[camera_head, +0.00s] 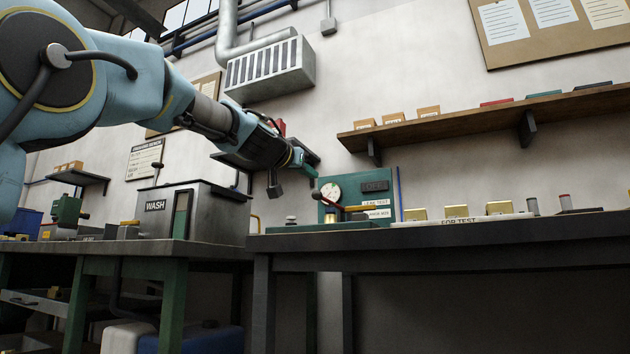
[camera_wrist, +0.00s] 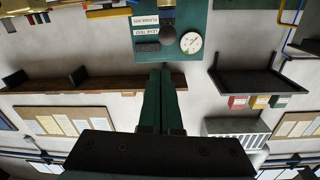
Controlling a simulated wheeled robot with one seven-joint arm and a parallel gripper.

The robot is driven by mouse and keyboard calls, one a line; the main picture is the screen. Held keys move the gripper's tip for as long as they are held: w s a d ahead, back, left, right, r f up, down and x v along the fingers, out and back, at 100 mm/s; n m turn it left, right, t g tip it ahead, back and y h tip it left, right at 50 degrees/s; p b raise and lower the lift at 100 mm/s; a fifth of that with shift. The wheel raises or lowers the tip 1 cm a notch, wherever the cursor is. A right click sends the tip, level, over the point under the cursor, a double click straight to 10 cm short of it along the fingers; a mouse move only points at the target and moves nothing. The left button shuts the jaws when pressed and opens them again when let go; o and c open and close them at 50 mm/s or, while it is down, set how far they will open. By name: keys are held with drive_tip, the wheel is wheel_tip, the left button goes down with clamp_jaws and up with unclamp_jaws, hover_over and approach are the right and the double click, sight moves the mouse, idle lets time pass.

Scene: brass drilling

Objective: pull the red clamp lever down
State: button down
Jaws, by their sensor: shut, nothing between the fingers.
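The leak-test station has a green panel (camera_head: 385,205) with a white gauge (camera_head: 330,190). In front of it, a thin lever that looks reddish, with a dark round knob (camera_head: 317,195) at its end, slopes up to the left in the head view. The knob also shows in the wrist view (camera_wrist: 168,35), between the gauge and the labels. My gripper (camera_head: 312,179) is shut and empty, its green fingers angled down just above the knob. In the wrist view the fingertips (camera_wrist: 161,71) lie close to the knob; I cannot tell whether they touch it. The lever's lower end is small and unclear.
A dark bench (camera_head: 480,232) carries several brass blocks and a white "FOR TEST" strip (camera_head: 470,218). The grey wash tank (camera_head: 220,213) stands on the left bench. A wooden shelf (camera_head: 480,122) is on the wall at right; a dark shelf (camera_wrist: 250,82) with coloured boxes is near my arm.

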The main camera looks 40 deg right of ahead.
drive_tip(key=a, duration=0.1)
drive_tip(key=s+a+f+b, duration=0.1)
drive_tip(key=a, duration=0.1)
drive_tip(key=s+a+b, duration=0.1)
drive_tip(key=shift+s+a+f, duration=0.15)
drive_tip(key=shift+a+f, duration=0.2)
drive_tip(key=shift+a, duration=0.05)
drive_tip(key=w+a+f+n+y+p, duration=0.25)
drive_tip(key=w+a+f, duration=0.2)
drive_tip(key=f, duration=0.25)
drive_tip(key=w+a+f+n+y+p, duration=0.1)
drive_tip(key=w+a+f+y+p, duration=0.2)
drive_tip(key=w+f, duration=0.35)
drive_tip(key=w+a+f+n+y+p, duration=0.2)
drive_tip(key=a+f+n+y+p, duration=0.2)
drive_tip(key=a+f, duration=0.9)
drive_tip(key=s+a+f+n+g+y+p, duration=0.2)
drive_tip(key=s+a+f+n+y+p, duration=0.15)
drive_tip(key=a+f, duration=0.85)
drive_tip(key=s+a+f+n+g+y+p, duration=0.1)
drive_tip(key=s+a+f+g+y+p, duration=0.15)
drive_tip(key=s+a, duration=0.4)
drive_tip(key=s+a+f+n+g+y+p, duration=0.1)
drive_tip(key=s+a+f+n+p, duration=0.15)
drive_tip(key=s+a, duration=0.45)
wheel_tip(320, 180, up, 36)
drive_tip(key=p, duration=3.6)
drive_tip(key=shift+w+a+r+m+p, duration=0.2)
drive_tip(key=shift+a+r+m+p, duration=0.1)
drive_tip(key=shift+a+m, duration=0.15)
